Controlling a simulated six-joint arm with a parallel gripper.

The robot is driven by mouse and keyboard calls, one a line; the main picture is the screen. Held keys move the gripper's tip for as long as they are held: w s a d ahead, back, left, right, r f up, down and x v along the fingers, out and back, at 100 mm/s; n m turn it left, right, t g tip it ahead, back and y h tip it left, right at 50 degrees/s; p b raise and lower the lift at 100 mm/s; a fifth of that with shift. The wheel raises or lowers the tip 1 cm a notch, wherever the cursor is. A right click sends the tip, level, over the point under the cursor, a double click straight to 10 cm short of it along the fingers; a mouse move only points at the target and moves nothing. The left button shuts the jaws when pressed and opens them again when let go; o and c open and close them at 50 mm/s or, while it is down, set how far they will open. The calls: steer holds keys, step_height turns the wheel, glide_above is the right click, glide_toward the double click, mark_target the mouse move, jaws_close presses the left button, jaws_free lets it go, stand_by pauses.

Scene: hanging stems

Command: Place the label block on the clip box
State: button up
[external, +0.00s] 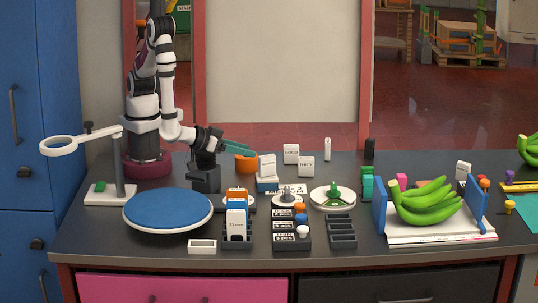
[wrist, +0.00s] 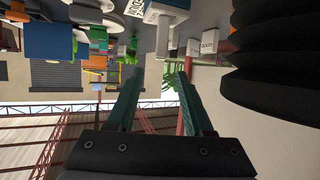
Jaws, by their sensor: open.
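Several white lettered blocks stand on the bench, and I cannot tell which is the label block. Two stand upright behind the middle, one (external: 291,153) and one reading THICK (external: 306,167). Lettered white blocks also show in the wrist view, one (wrist: 209,42) right of my fingers.
A blue turntable (external: 167,209) and a magnifier stand (external: 119,165) are at the left. Dark racks (external: 342,232) stand at the front middle. Green bananas (external: 427,202) lie between blue bookends at the right. The back of the bench near the tall white piece (external: 327,149) is fairly clear.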

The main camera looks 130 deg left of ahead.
steer(key=w+d+r+m+t+h, duration=0.3)
steer(key=w+d+h, duration=0.25)
steer(key=d, duration=0.45)
steer(key=s+d+r+m+g+h, duration=0.1)
steer(key=s+d+r+m+h, duration=0.35)
steer(key=d+m+h, duration=0.4)
steer(key=s+a+r+m+g+y, duration=0.1)
steer(key=s+a+r+m+g, duration=0.1)
steer(key=s+a, duration=0.4)
steer(key=s+a+r+m+g+y, duration=0.2)
steer(key=s+a+m+g, duration=0.3)
steer(key=s, duration=1.1)
steer(key=shift+a, duration=0.45)
